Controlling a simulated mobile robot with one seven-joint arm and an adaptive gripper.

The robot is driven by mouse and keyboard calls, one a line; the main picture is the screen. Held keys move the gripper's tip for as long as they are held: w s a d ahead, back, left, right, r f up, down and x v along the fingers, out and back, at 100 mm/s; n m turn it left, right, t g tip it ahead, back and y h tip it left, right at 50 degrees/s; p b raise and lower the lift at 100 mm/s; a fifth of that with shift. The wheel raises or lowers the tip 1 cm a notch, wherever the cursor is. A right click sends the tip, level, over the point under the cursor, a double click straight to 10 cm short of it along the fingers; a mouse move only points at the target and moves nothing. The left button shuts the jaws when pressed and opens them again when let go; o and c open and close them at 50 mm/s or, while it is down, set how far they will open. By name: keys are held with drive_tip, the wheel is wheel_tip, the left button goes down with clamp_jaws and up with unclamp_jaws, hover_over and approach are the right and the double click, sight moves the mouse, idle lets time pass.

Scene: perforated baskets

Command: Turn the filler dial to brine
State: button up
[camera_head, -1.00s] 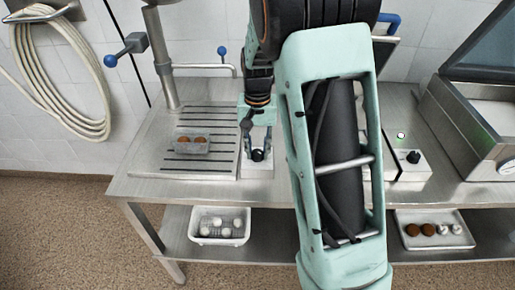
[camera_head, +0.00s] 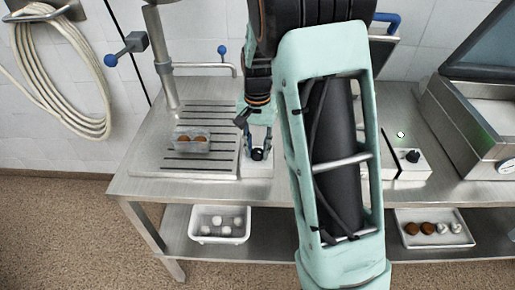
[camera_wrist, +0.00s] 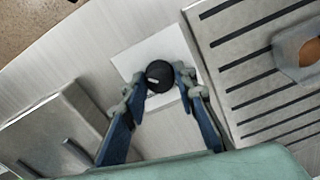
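The filler dial (camera_head: 257,154) is a round black knob on a pale plate beside the slotted drain board. The wrist view shows the dial (camera_wrist: 160,76) from above, with a short light pointer mark on its top. Any labels on the plate, brine among them, cannot be read. My gripper (camera_wrist: 160,78) is lowered over the plate, with one fingertip on each side of the knob. Both fingertips are very close to it; whether they press on it cannot be told.
A white control box with a black knob (camera_head: 410,160) and a steel machine with a raised lid (camera_head: 470,120) are on the right. The shelf below holds a white basket (camera_head: 220,238).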

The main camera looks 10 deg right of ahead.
sight(257, 150)
drive_tip(key=o, duration=0.3)
drive_tip(key=shift+o, duration=0.2)
drive_tip(key=shift+r, duration=0.1)
wheel_tip(257, 150, up, 12)
idle(0.5)
